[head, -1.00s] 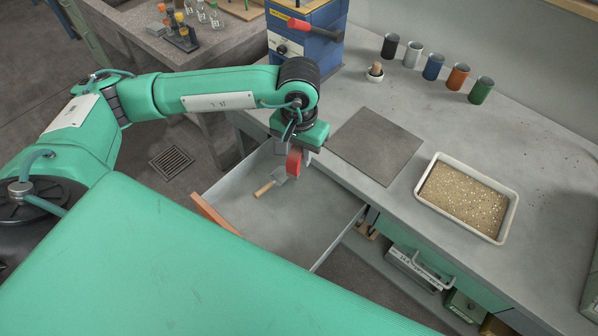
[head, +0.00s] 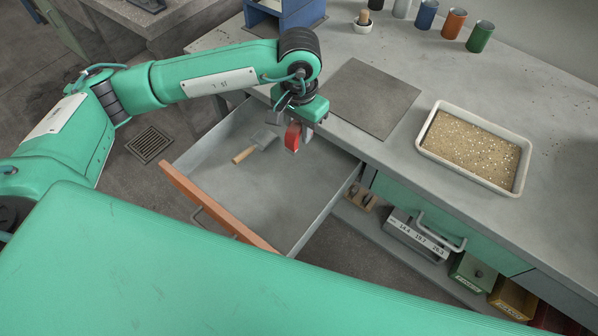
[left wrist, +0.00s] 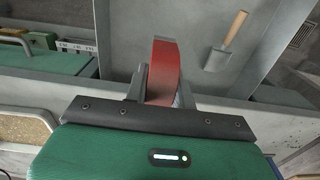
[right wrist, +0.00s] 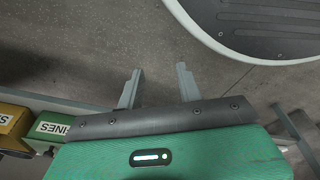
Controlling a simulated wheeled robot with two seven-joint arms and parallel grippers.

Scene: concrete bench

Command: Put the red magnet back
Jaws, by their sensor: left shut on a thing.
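The red magnet (head: 292,137) is held in my left gripper (head: 297,142), which is shut on it. In the head view it hangs over the back part of the open drawer (head: 290,205), close to the bench's front edge. The left wrist view shows the red magnet (left wrist: 163,72) between the two fingers, with the drawer's grey metal around it. I cannot tell its exact height above the drawer floor. My right gripper (right wrist: 158,86) is open and empty above the dark floor, in the right wrist view only.
A small scoop with a wooden handle (head: 244,155) lies in the drawer. On the bench are a grey mat (head: 375,98), a tray of gravel (head: 522,172) and several coloured cups (head: 453,23). Boxes (head: 475,271) stand on a shelf below. The drawer's front half is clear.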

